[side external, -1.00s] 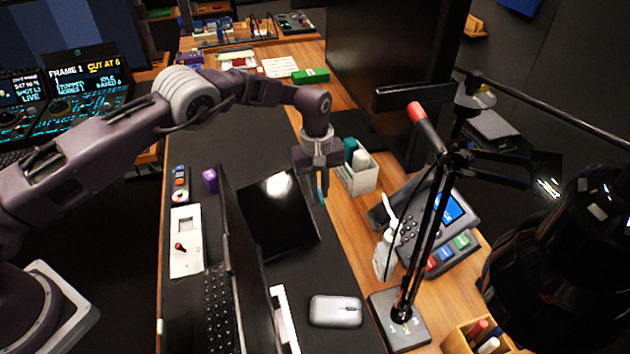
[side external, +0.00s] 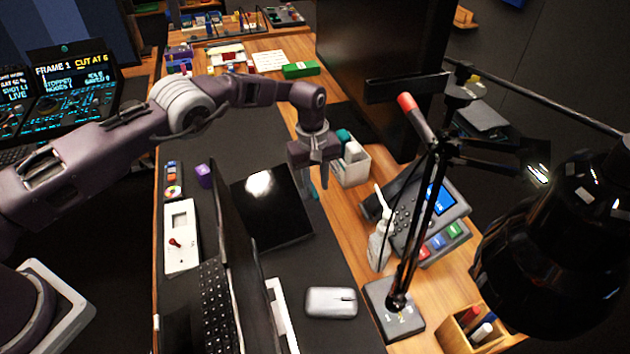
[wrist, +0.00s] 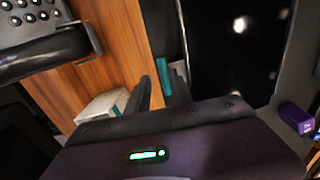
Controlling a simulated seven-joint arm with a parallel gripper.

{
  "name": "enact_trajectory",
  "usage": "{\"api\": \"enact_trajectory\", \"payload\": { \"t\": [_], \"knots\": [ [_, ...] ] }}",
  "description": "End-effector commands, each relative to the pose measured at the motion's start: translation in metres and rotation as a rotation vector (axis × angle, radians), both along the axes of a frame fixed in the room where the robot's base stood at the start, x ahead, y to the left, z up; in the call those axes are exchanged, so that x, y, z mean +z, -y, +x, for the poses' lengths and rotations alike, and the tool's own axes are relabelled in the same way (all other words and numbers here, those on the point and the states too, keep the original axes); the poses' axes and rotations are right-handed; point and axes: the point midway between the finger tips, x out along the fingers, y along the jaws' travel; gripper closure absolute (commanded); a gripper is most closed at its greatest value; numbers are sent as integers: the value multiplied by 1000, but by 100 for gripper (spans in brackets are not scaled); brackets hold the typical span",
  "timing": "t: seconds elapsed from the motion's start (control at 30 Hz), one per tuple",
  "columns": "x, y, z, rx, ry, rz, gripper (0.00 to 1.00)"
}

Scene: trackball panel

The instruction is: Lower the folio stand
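The folio stand appears as a glossy black panel (side external: 270,212) on the dark desk mat, right of the laptop. It also shows at the upper right in the wrist view (wrist: 235,60). A teal piece (wrist: 178,72) sits at the panel's edge, partly behind my fingers; it also shows below the gripper in the side view (side external: 311,188). My gripper (side external: 315,180) points down beside the panel's far right corner. Its two fingers (wrist: 160,85) are apart with a narrow gap, and nothing is clearly held. Whether a finger touches the teal piece is unclear.
A white bin (side external: 352,168) stands close right of my gripper. A desk phone (side external: 425,210), a spray bottle (side external: 379,245) and a black lamp (side external: 425,215) stand farther right. The laptop (side external: 235,265) and mouse (side external: 331,302) are nearer. The mat beyond the panel is clear.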

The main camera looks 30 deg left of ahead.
Motion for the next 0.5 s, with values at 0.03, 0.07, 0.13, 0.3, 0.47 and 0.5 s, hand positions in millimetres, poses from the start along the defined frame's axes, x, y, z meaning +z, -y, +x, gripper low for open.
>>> {"api": "enact_trajectory", "payload": {
  "t": [0.03,0.07,0.13,0.3,0.47,0.5],
  "knots": [
    [-14,7,-4,-5,-1,-8,65],
    [-14,6,-4,-5,-2,-8,64],
    [-15,5,-4,-5,-3,-5,64],
    [-15,3,-4,-7,-3,-1,64],
    [-9,2,-3,-8,0,0,64],
    [-2,2,-3,-7,2,0,64]
  ]
}}
